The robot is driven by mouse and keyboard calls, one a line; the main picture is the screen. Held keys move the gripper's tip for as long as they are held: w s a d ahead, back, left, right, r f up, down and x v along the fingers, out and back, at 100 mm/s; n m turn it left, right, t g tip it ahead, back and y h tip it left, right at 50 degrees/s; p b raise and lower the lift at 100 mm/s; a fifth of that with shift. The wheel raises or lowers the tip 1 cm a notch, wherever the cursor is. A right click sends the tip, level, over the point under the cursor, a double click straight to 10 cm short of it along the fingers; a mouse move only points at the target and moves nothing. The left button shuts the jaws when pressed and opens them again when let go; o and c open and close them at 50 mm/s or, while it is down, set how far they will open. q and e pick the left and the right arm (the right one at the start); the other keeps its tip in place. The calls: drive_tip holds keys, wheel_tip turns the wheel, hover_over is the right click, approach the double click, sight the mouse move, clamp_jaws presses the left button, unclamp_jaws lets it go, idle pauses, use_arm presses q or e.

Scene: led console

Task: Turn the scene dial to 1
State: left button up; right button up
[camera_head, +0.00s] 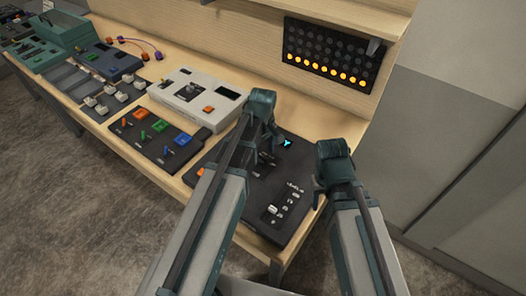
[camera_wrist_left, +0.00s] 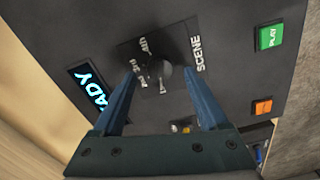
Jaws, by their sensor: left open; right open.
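The scene dial (camera_wrist_left: 167,78) shows in the left wrist view as a dark knob on a black square plate with small white marks, beside the word SCENE. The marks are too blurred to read its setting. It sits on the black console (camera_head: 287,185), and in the head view my left gripper largely hides it. My left gripper (camera_wrist_left: 160,72) is open, with its two fingers on either side of the dial; I cannot tell whether they touch it. My right gripper (camera_head: 320,185) is above the console's right edge, open and away from the dial.
The black console has a lit cyan display (camera_wrist_left: 88,86), a green PLAY button (camera_wrist_left: 270,37), an orange button (camera_wrist_left: 263,107) and sliders (camera_head: 272,210). A white console (camera_head: 185,97) and other control boxes stand to the left. An LED panel (camera_head: 333,55) with a lit yellow bottom row is behind.

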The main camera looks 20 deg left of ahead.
sight(263, 157)
use_arm(q)
wheel_tip(263, 157, up, 12)
drive_tip(key=p, duration=1.1)
use_arm(e)
wheel_tip(263, 157, up, 12)
use_arm(q)
drive_tip(key=s+d+f+m+b, duration=0.3)
drive_tip(key=s+f+m+b, duration=0.1)
drive_tip(key=m, duration=0.1)
drive_tip(key=s+d+f+m+b, duration=0.3)
drive_tip(key=s+f+m+b, duration=0.1)
drive_tip(key=s, duration=0.1)
drive_tip(key=s+d+f+m+y+b, duration=0.1)
drive_tip(key=s+d+f+m+b, duration=0.3)
drive_tip(key=s+m, duration=0.1)
drive_tip(key=shift+m, duration=0.3)
drive_tip(key=shift+s+d, duration=0.15)
drive_tip(key=shift+s, duration=0.05)
drive_tip(key=shift+r, duration=0.1)
use_arm(e)
wheel_tip(263, 157, down, 12)
